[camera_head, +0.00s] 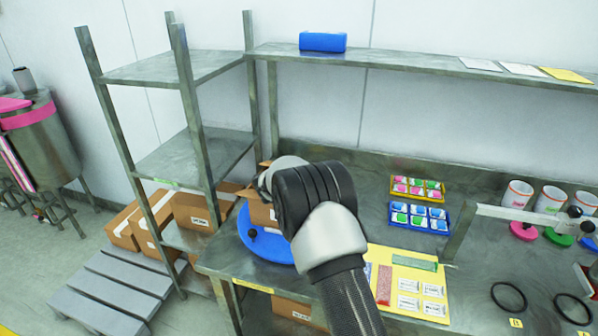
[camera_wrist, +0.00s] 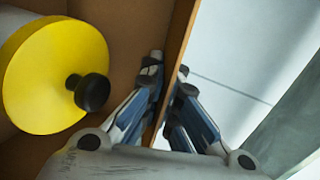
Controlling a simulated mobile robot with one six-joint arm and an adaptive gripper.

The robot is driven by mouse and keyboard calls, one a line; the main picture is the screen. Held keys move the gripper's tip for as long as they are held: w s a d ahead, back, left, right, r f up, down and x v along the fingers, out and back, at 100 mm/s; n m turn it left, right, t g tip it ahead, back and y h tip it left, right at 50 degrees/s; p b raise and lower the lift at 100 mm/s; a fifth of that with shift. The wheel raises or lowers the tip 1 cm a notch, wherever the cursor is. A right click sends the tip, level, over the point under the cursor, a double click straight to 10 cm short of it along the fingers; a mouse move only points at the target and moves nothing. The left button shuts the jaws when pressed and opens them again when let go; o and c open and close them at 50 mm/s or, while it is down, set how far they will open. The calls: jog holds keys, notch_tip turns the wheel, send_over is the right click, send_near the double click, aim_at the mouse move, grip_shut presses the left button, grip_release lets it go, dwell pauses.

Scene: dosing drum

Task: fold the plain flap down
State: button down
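An open brown carton (camera_head: 258,214) stands on a blue round disc (camera_head: 262,248) at the bench's left end, largely hidden behind my arm. In the wrist view, an upright cardboard flap (camera_wrist: 183,35) runs between the two fingers of my gripper (camera_wrist: 167,70). The fingers are close together, one on each face, and appear shut on it. I see no print on the part of the flap that shows. Inside the carton, left of the flap, is a pale container with a yellow lid (camera_wrist: 40,85) and a black knob (camera_wrist: 92,92). The head view hides my fingertips.
A steel rack (camera_head: 190,150) stands close to the left of the carton. An upper shelf (camera_head: 420,70) crosses behind the bench. A yellow board with cards (camera_head: 440,270), blue and yellow trays (camera_head: 418,217) and white cups (camera_head: 550,200) are to the right.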

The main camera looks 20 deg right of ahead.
jog(key=c, duration=2.3)
grip_release()
jog(key=o, duration=0.4)
jog(key=v, duration=1.2)
jog(key=shift+r, duration=0.1)
